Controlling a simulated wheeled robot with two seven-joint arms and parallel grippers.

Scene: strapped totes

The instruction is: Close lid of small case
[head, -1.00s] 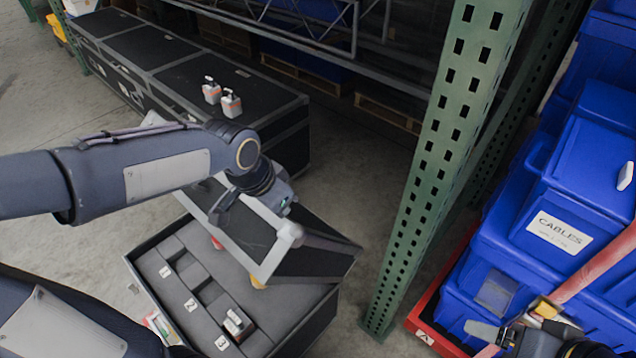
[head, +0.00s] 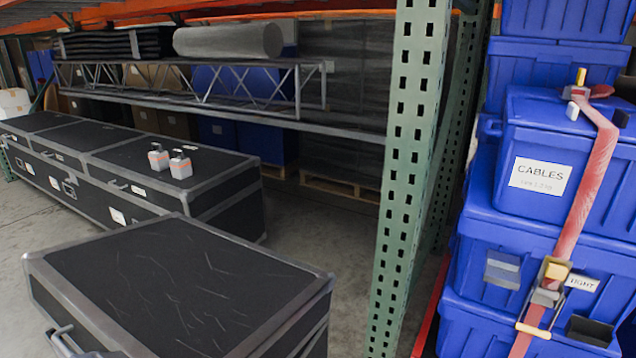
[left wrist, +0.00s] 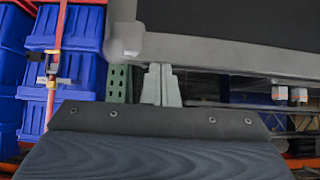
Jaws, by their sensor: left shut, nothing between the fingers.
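The small case (head: 180,285) is black with grey edging and stands at the bottom left of the head view. Its lid lies flat on top, and no interior shows. The lower part of the case is cut off by the frame. A grey handle (head: 62,340) is on its left side. My right gripper is not in view.
A green perforated post (head: 405,180) stands right of the case. Blue totes (head: 545,120) with a red strap (head: 590,180) and ratchet (head: 548,285) are stacked at the right. A long black case (head: 110,165) behind carries two white-orange bottles (head: 170,162).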

